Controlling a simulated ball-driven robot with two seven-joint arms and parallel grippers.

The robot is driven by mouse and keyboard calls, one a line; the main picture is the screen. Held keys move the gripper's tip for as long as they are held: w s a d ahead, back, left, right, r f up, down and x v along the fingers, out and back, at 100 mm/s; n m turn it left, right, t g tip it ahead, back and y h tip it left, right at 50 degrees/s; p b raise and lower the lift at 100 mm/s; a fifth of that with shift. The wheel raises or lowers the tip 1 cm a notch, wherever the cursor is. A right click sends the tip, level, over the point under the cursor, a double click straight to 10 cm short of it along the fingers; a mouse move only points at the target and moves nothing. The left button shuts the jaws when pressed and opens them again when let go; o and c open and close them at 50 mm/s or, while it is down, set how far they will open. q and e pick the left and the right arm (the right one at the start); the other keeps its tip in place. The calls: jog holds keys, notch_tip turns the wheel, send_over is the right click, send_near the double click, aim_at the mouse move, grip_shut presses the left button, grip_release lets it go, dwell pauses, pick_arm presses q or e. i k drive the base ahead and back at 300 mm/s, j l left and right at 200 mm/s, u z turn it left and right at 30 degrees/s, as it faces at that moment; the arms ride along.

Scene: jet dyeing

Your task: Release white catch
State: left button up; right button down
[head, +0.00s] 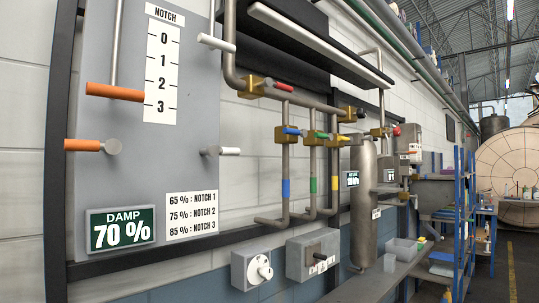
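A grey wall panel (135,205) fills the left of the head view. A short white-ended peg (229,151) with a metal knob sticks out at its right edge, at mid height. A longer white bar (216,43) is higher up, near the panel's top right. I cannot tell which of the two is the white catch. An orange bar (115,92) lies beside the notch scale (161,75), between marks 2 and 3. An orange peg (82,145) with a metal knob is lower left. Neither of my grippers shows.
A damp display (120,229) reads 70 %, beside a notch table (192,215). Pipes with red, blue, green and yellow marks (285,188) run right of the panel. A shelf and a blue rack (461,220) stand farther right.

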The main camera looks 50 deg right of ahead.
aim_at(228, 152)
jog(key=z, duration=1.3)
